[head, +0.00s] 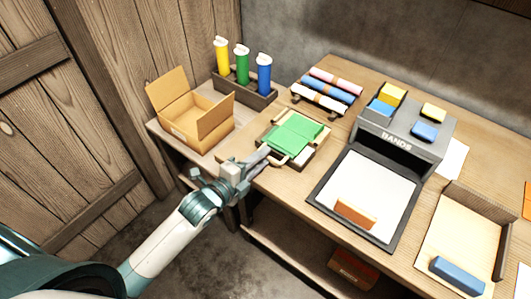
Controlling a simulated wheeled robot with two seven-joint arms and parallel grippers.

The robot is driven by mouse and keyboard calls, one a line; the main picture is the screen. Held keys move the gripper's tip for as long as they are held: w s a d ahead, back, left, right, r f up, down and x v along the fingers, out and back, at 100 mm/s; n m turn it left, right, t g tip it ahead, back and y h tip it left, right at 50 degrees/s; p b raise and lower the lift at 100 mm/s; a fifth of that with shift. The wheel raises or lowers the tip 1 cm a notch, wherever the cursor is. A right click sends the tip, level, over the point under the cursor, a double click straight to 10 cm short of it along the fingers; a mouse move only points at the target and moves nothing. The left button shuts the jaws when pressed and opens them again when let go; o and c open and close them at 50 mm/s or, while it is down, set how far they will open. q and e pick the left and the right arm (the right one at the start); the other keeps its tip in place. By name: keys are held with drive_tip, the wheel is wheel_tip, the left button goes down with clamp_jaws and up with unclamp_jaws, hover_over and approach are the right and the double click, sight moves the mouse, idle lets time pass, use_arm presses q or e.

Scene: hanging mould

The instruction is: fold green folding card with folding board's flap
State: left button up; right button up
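The green folding card (298,130) lies on the folding board (317,157), a tan board with a dark frame on the table. A crease or step line shows across the card, and I cannot tell how far it is folded. My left gripper (266,158) is at the board's near left corner, its fingertips close to the board's edge and flap. I cannot tell whether the fingers touch the flap or are open or shut. The gripper hides part of that corner. My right gripper is not in view.
An open cardboard box (190,122) stands left of the board. Behind are a rack (243,93) of yellow, green and blue tubes and a roll holder (320,105). A grey "BANDS" station (407,145) with a white panel stands right, and a tan tray (455,245) beyond it.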

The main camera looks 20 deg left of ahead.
use_arm(q)
drive_tip(key=shift+x, duration=1.2)
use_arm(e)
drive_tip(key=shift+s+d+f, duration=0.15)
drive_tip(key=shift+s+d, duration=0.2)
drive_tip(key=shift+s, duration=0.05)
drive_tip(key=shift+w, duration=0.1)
